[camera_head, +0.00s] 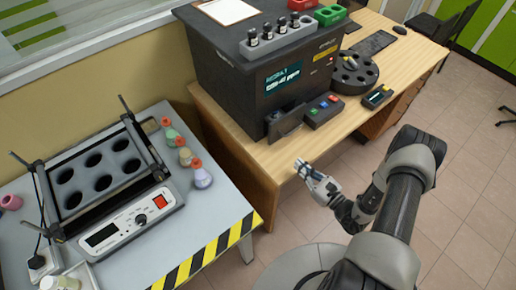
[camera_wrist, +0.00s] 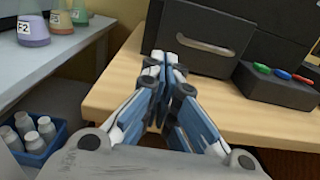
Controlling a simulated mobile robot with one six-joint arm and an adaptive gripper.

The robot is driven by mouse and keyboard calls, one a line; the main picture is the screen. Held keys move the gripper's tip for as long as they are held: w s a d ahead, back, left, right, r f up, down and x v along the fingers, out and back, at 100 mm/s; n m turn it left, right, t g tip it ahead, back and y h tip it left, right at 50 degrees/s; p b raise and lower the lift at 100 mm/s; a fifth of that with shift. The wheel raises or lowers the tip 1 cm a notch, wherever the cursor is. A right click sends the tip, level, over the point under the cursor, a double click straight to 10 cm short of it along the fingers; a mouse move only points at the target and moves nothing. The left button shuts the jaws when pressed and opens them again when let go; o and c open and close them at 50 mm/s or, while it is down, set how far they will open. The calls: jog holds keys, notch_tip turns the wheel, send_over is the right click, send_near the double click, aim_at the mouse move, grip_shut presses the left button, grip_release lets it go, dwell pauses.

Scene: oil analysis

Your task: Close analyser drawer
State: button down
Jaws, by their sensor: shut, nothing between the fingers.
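The dark analyser (camera_head: 265,75) stands on the wooden desk. Its drawer (camera_head: 285,122) sticks out at the lower front, and its front panel with a slot-like handle (camera_wrist: 205,42) shows in the wrist view. My gripper (camera_head: 300,165) is shut and empty, in front of the drawer and near the desk's front edge. In the wrist view my fingertips (camera_wrist: 163,60) are together, just below and left of the drawer front. A gap between fingertips and drawer front seems to remain. The drawer's inside is hidden in both views.
A button box (camera_head: 324,110) with coloured buttons stands right of the drawer. A round dark carousel (camera_head: 354,72) and a small device (camera_head: 377,96) are further right. At left, a grey table (camera_head: 130,260) holds a shaker (camera_head: 105,185) and several flasks (camera_head: 186,156). A blue crate of bottles (camera_wrist: 35,140) sits low.

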aim_at(273, 137)
jog(key=b+x, duration=0.1)
jog(key=x, duration=0.5)
jog(key=b+x, duration=0.2)
jog(key=x, duration=0.5)
jog(key=shift+w+d, duration=0.2)
jog(key=shift+w, duration=0.1)
